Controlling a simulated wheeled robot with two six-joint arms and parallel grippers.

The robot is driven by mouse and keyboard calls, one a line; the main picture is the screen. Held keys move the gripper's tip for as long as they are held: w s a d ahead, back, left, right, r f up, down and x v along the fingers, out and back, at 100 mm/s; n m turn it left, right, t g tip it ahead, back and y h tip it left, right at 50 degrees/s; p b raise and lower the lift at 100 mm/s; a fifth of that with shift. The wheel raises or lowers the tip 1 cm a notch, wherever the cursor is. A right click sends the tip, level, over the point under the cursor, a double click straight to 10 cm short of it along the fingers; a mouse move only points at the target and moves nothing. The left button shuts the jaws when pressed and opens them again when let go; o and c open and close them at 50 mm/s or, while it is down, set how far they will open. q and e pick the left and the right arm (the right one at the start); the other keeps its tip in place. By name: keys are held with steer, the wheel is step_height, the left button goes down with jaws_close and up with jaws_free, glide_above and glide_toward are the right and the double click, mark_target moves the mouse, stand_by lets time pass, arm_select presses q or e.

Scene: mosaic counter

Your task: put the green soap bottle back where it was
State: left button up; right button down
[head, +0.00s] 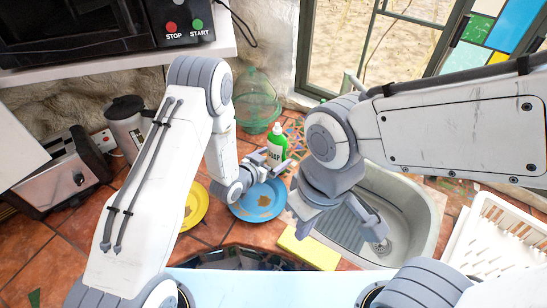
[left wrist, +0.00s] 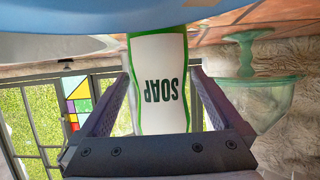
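The green soap bottle (head: 277,150), with a white cap and a white SOAP label, is upright beyond the blue plate (head: 245,211). It also shows upside down in the left wrist view (left wrist: 160,85), between the two finger lines. My left gripper (head: 268,168) is in front of the bottle, above the plate, with its fingers apart and pointing at it. Whether the fingertips touch the bottle is unclear. The bottle's base is hidden by the gripper in the head view and by the plate rim in the wrist view. My right gripper (head: 337,232) is open and empty near the sink.
The grey sink (head: 421,220) is on the right, with a white rack (head: 492,242) beyond it and a yellow sponge-like block (head: 309,250) in front. A yellow plate (head: 195,205) lies left of the blue one. A green glass vessel (head: 256,103) stands behind the bottle. A toaster (head: 58,175) and kettle (head: 127,122) stand left.

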arm_select(q)
steer(key=shift+r+p, duration=0.25)
steer(key=shift+p, duration=0.05)
steer(key=b+v, duration=0.1)
steer(key=v, duration=1.1)
steer(key=s+r+g+y, duration=0.2)
steer(key=s+r, duration=0.3)
steer(key=s, duration=0.3)
steer(key=s+d+r+g+y, duration=0.1)
steer(key=s+r+g+y, duration=0.1)
steer(key=s+r+g, duration=0.3)
steer(key=s+d+r+g+y, duration=0.1)
steer(key=s+r+g, duration=0.3)
steer(key=s, duration=0.7)
steer(key=shift+s+d+r+y, duration=0.2)
steer(key=shift+s+r+y, duration=0.1)
steer(key=shift+r+y, duration=0.5)
